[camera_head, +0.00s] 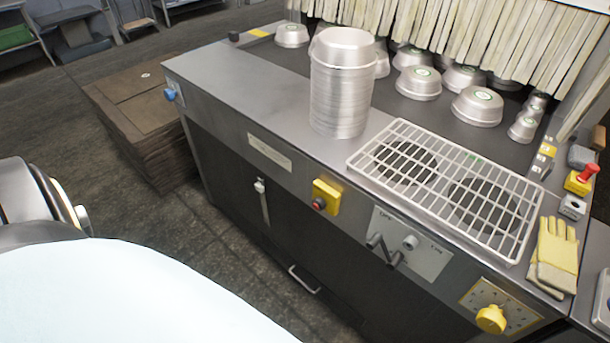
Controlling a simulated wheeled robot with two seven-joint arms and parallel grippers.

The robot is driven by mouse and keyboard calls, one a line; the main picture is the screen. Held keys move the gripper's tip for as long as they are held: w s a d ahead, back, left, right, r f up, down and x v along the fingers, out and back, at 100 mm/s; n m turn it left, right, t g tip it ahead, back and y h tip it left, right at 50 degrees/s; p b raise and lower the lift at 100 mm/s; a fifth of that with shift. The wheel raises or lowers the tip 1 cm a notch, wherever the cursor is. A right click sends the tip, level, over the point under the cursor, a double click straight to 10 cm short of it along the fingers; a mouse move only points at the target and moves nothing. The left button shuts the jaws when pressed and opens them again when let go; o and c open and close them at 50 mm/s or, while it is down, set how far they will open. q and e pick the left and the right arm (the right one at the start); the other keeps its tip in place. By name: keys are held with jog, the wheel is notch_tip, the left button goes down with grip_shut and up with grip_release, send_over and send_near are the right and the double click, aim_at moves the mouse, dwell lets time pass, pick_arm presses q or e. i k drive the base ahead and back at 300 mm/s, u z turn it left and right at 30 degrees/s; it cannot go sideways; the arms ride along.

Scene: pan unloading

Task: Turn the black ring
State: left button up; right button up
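I cannot make out a thing that is clearly a black ring. Two dark round plates (408,163) lie under the white wire rack on the counter. A black lever (385,250) sits on a light panel with OFF and ON marks on the machine's front. A yellow knob (490,319) sits on a dial plate at the lower right. Neither gripper is in view; only parts of my own body show at the lower left.
A tall stack of metal pans (340,92) stands on the counter beside the wire rack (362,168). Several pans (418,84) lie upside down behind it. Yellow gloves (556,255) lie at the right edge. A brown stack (135,125) stands on the floor left.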

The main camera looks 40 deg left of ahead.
aim_at(322, 203)
jog(key=i, duration=0.45)
jog(key=u, duration=1.35)
